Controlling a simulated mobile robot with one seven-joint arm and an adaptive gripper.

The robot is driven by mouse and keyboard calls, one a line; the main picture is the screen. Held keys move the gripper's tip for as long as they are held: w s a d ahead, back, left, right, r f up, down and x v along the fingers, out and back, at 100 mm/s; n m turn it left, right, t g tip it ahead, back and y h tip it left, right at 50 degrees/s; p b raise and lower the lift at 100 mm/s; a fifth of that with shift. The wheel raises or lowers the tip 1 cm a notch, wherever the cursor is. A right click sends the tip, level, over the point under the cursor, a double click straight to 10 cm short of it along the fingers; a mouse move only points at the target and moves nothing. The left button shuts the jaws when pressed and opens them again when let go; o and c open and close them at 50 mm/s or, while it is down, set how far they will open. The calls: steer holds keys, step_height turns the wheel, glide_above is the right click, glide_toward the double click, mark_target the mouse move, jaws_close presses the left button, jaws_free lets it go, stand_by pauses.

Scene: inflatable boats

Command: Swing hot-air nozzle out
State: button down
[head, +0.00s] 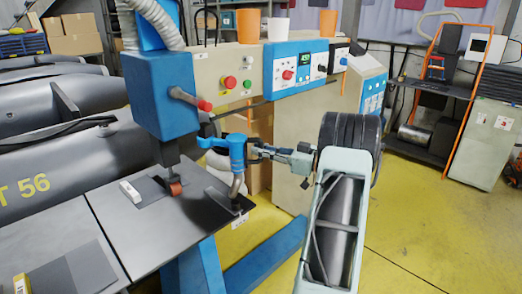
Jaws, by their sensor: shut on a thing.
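The hot-air nozzle (237,152) is a blue-bodied tool with a bent metal tube pointing down at the right end of the dark table plate. It stands right of the welding machine's blue head (160,95) and its red roller (174,188). My gripper (251,149) reaches in from the right and is shut on the blue body of the nozzle. The fingertips are small in the view and partly merge with the blue body. The tube's lower end is close to the plate; I cannot tell whether it touches.
A red-tipped lever (203,104) sticks out from the head above the nozzle. A control panel (295,65) with knobs and cups on top stands behind. Grey inflatable tubes (60,150) lie at the left. The yellow floor (430,235) at the right is clear.

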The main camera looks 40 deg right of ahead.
steer(key=shift+d+r, duration=0.2)
steer(key=shift+r, duration=0.05)
steer(key=c, duration=2.3)
jaws_free()
steer(key=shift+w, duration=0.1)
steer(key=o, duration=0.3)
steer(key=shift+f, duration=0.15)
steer(key=shift+o, duration=0.2)
steer(key=v, duration=1.2)
